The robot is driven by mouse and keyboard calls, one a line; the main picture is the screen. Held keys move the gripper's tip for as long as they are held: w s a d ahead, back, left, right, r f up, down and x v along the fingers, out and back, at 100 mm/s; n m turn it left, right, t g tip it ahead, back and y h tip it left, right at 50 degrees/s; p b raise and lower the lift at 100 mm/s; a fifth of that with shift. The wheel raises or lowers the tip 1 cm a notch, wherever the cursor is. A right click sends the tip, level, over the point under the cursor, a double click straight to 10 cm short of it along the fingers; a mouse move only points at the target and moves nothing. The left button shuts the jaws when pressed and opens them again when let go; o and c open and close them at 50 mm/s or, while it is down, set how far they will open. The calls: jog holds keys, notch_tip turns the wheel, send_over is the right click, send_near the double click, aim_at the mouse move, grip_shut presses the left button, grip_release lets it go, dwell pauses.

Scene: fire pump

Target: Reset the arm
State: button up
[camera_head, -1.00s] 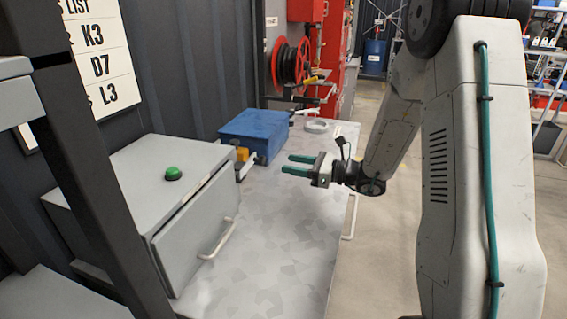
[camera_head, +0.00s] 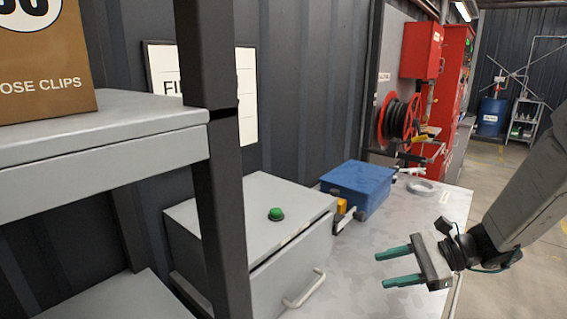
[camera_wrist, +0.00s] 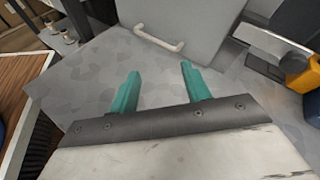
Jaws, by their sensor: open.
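My gripper (camera_head: 392,268) is at the right in the head view, with two teal fingers pointing left. It is open and empty, above the grey bench top (camera_head: 340,290). The wrist view also shows the fingers (camera_wrist: 158,88) apart with nothing between them. My arm runs from the gripper up to the right edge of the head view.
A grey drawer box (camera_head: 235,225) with a green button (camera_head: 276,214) stands left of my gripper. Behind are a blue box (camera_head: 358,183) and a red hose reel (camera_head: 398,118). A grey shelf (camera_head: 100,150) and dark post (camera_head: 222,200) fill the near left.

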jog(key=s+d+r+n+h, duration=0.1)
jog(key=s+r+n+h, duration=0.2)
jog(key=s, duration=0.4)
jog(key=s+d+r+n+h, duration=0.1)
jog(key=s+r+n+h, duration=0.3)
jog(key=s+n+h, duration=0.2)
jog(key=s+d+r+n+h, duration=0.1)
jog(key=s+r+n+h, duration=0.2)
jog(key=s+n, duration=0.4)
jog(key=shift+s+r+g+h, duration=0.4)
jog(key=shift+s+h, duration=0.4)
jog(key=shift+s, duration=0.15)
